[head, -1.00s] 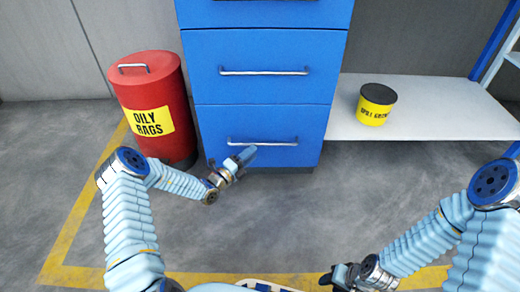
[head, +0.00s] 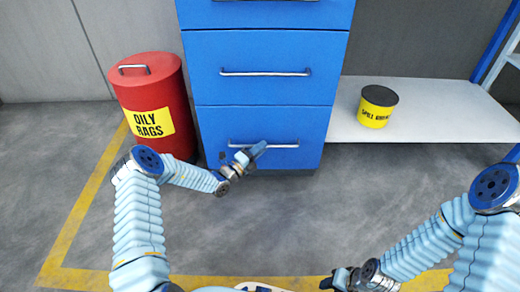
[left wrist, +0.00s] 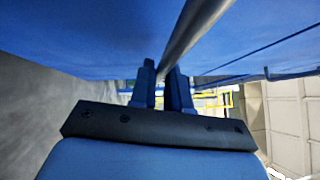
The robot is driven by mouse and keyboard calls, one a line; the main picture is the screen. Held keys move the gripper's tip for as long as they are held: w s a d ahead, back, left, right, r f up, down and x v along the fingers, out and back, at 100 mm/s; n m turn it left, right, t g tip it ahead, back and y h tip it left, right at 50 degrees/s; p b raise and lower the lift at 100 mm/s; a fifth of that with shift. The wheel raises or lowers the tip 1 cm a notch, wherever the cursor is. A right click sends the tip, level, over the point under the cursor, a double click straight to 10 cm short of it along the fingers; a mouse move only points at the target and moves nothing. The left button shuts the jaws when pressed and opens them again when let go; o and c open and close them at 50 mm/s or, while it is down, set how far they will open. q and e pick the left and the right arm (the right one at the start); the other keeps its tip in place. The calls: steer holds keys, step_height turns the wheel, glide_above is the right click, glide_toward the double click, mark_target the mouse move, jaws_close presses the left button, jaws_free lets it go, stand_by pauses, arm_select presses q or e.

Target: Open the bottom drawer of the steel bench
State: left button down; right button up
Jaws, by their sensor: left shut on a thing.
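The blue steel bench has a bottom drawer (head: 300,122) whose front looks flush with the drawer above. Its silver bar handle (head: 285,146) runs across the front. My left gripper (head: 256,151) is at the left part of this handle. In the left wrist view the handle bar (left wrist: 195,28) runs between the two fingers of the left gripper (left wrist: 162,88), which are shut on it. The fingers hide a short piece of the bar. My right gripper (head: 338,279) is low near the bottom edge, away from the bench; its jaw opening is too small to tell.
A red oily rags bin (head: 160,90) stands left of the drawers, close to my left forearm. A yellow tub with a black lid (head: 376,106) stands on a pale low shelf (head: 440,115) at the right. The grey floor before the drawers is clear.

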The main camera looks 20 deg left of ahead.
arm_select(q)
steer(key=s+d+p, duration=0.3)
steer(key=s+p, duration=0.1)
steer(key=s, duration=0.7)
steer(key=s+d+p, duration=0.3)
steer(key=s+p, duration=0.1)
steer(key=s, duration=0.8)
steer(key=s+d+p, duration=0.4)
steer(key=s+p, duration=0.1)
steer(key=s, duration=0.6)
steer(key=shift+s, duration=0.3)
steer(key=shift+a, duration=0.1)
steer(key=c, duration=1.2)
jaws_free()
steer(key=shift+o, duration=0.2)
